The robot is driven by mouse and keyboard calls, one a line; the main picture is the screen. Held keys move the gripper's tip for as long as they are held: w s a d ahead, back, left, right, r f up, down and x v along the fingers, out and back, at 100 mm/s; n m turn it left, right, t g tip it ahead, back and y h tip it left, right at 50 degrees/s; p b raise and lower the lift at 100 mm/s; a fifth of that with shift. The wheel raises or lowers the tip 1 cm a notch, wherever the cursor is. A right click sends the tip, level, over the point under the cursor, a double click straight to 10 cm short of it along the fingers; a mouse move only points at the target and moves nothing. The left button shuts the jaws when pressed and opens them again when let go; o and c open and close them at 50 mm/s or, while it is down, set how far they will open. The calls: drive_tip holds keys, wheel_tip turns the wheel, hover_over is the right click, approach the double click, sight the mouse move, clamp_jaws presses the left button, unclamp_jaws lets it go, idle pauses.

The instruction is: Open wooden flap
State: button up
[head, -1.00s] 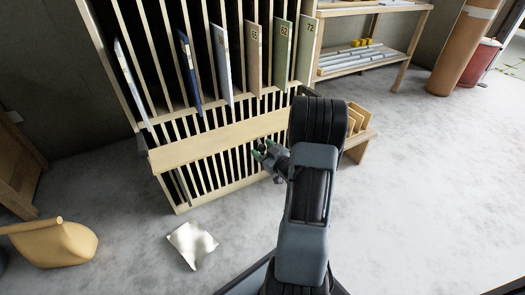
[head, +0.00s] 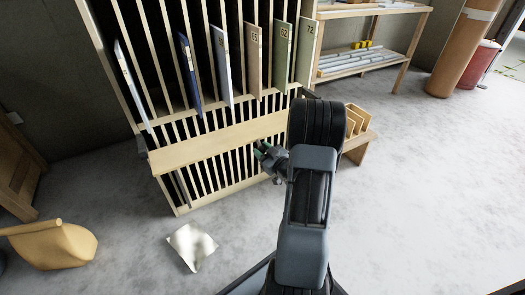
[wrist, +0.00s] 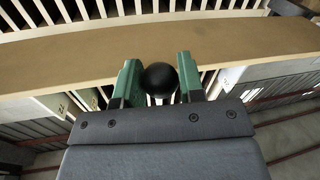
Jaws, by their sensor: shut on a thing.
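The wooden flap (head: 205,146) is a long pale board across the front of the slatted rack in the head view. It also spans the wrist view (wrist: 250,42) from side to side. A round black knob (wrist: 160,78) stands at the flap's edge in the wrist view. My gripper (wrist: 160,80), with green fingers, is shut on the knob, one finger on each side. In the head view my gripper (head: 265,153) is at the flap's right part, and the knob is too small or hidden to make out there.
The slatted rack (head: 175,198) holds several numbered panels (head: 253,60) above the flap. A small wooden holder (head: 357,122) stands right of the rack.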

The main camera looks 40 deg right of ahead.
sight(256, 140)
drive_tip(key=shift+s+r+g+p, duration=0.1)
drive_tip(key=shift+r+g+p, duration=0.4)
drive_tip(key=shift+r+p, duration=1.3)
clamp_jaws()
drive_tip(key=shift+f, duration=0.35)
drive_tip(key=o, duration=1.1)
unclamp_jaws()
drive_tip(key=s+p, duration=0.1)
drive_tip(key=s, duration=0.3)
drive_tip(key=s+p, duration=0.1)
drive_tip(key=s, duration=0.4)
drive_tip(key=s+r+p, duration=0.1)
drive_tip(key=s, duration=0.3)
drive_tip(key=shift+s+d+r, duration=0.1)
drive_tip(key=shift+s+d, duration=0.3)
